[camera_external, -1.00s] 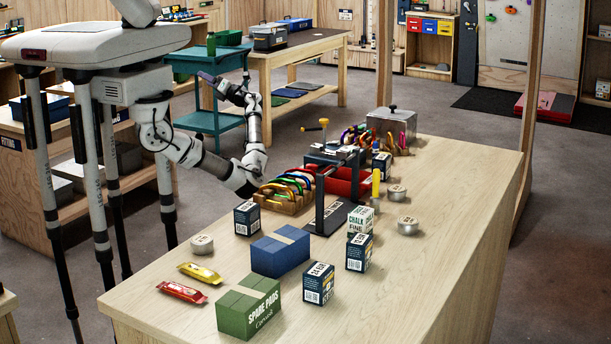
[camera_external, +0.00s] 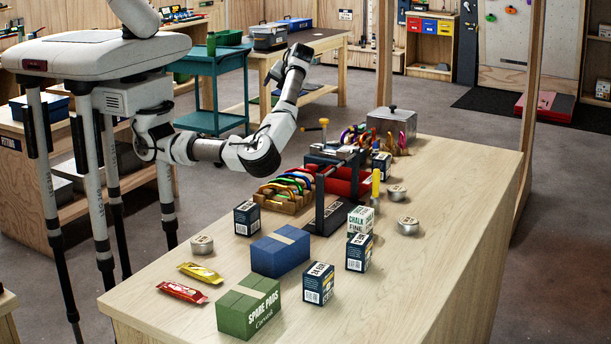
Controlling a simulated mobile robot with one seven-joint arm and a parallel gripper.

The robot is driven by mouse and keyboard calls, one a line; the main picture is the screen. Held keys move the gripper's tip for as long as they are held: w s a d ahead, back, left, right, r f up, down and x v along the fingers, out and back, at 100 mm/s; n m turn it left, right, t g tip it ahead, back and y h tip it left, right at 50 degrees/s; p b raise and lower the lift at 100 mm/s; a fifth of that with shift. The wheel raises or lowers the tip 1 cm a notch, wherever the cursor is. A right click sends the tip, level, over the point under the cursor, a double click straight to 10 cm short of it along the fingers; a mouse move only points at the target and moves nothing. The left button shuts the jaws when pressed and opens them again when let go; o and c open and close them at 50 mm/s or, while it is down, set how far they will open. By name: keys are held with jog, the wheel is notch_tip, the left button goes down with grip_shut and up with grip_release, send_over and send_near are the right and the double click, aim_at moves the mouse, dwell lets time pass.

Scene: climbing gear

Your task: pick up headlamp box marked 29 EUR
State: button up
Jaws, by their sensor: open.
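Several dark blue boxes with white price labels stand on the wooden counter: a front box (camera_external: 318,284) whose label seems to read 24 EUR, a box (camera_external: 359,253) behind it to the right, a box (camera_external: 246,219) at the left, and a box (camera_external: 381,166) farther back, partly hidden by the clamp stand. I cannot read 29 EUR on any of them at this size. My gripper (camera_external: 299,52) is at the raised end of my arm, high above the far left edge of the counter and apart from all the boxes. Its fingers are hard to make out; it appears empty.
A blue box (camera_external: 280,251), a green spare pads box (camera_external: 248,308), a chalk box (camera_external: 360,220) and tins stand around.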

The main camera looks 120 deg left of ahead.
jog(key=w+d+f+m+t+b, duration=0.1)
jog(key=w+d+m+t+b, duration=0.15)
jog(key=w+d+m, duration=0.4)
jog(key=w+d+f+m+t+b, duration=0.1)
jog(key=w+d+t, duration=0.2)
jog(key=d, duration=0.6)
jog(key=m+t+h+b, duration=0.25)
jog(key=m+h, duration=0.35)
jog(key=m, duration=0.6)
send_over(246, 207)
notch_tip(246, 207, down, 6)
notch_tip(246, 207, down, 8)
jog(key=shift+f+p, duration=0.1)
jog(key=shift+p, duration=0.8)
jog(key=shift+s+a+f+p, duration=0.15)
jog(key=shift+f+p, duration=0.3)
jog(key=shift+f, duration=1.1)
jog(key=shift+w+a+f+p, duration=0.15)
jog(key=shift+f+p, duration=0.3)
jog(key=shift+f, duration=1.05)
jog(key=shift+s, duration=0.1)
jog(key=c, duration=1.1)
jog(key=shift+r, duration=0.15)
